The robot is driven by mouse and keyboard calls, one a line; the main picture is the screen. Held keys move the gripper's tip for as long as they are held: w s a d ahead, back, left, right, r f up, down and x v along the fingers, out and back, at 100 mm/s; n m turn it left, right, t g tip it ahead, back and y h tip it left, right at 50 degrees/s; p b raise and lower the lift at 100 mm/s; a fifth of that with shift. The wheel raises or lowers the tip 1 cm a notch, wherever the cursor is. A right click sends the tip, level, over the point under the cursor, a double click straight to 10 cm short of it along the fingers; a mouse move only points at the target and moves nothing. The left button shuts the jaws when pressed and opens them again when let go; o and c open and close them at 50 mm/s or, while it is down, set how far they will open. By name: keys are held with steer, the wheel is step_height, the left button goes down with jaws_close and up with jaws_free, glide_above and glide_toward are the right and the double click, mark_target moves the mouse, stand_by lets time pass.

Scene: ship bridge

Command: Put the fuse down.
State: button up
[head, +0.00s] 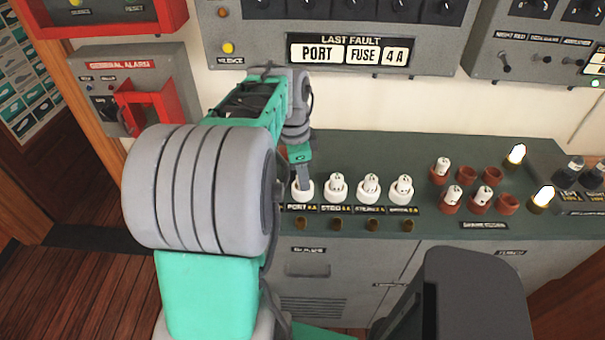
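My gripper (302,178) points down at the leftmost white fuse holder (303,194), labelled PORT. The arm hides most of the gripper, so I cannot tell whether its fingers are open or shut. No fuse shows clearly at the fingertips. White fuse holders labelled STBD (336,188), STERN (368,188) and one more (401,189) stand in a row to the right, each with a white fuse top. Loose white fuses stand in brown cups: one at the back left (442,165), two in the front row (453,193) (484,194).
Empty brown cups (465,175) (508,204) share the spare fuse rack. A fault panel (347,54) above reads PORT FUSE 4 A. A general alarm box (140,95) is at left. The dark green console top (400,150) is clear behind the holders.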

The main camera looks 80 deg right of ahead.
steer(key=o, duration=0.3)
step_height(320, 180, up, 12)
steer(key=w+p, duration=0.1)
steer(key=p, duration=0.1)
steer(key=w+a+f+n+h, duration=0.1)
steer(key=w+a+n, duration=0.55)
steer(key=w, duration=0.35)
steer(key=w+a+f+n+t, duration=0.2)
steer(key=w+a+n, duration=0.8)
steer(key=w+a, duration=0.1)
steer(key=w+a+f+n+t, duration=0.1)
steer(key=a+f+n, duration=0.1)
steer(key=a+n, duration=0.3)
steer(key=w+a+f+n+t+y, duration=0.1)
steer(key=a+n, duration=0.4)
steer(key=a, duration=0.6)
steer(key=w+a+f+n, duration=0.1)
steer(key=a+f+n, duration=0.2)
steer(key=a+n, duration=0.2)
steer(key=shift+w+a+t+y, duration=0.15)
steer(key=shift+a+t, duration=0.05)
steer(key=shift+a, duration=0.55)
steer(key=shift+w+a+t+y, duration=0.1)
steer(key=shift+a+t+y, duration=0.1)
steer(key=shift+a, duration=0.5)
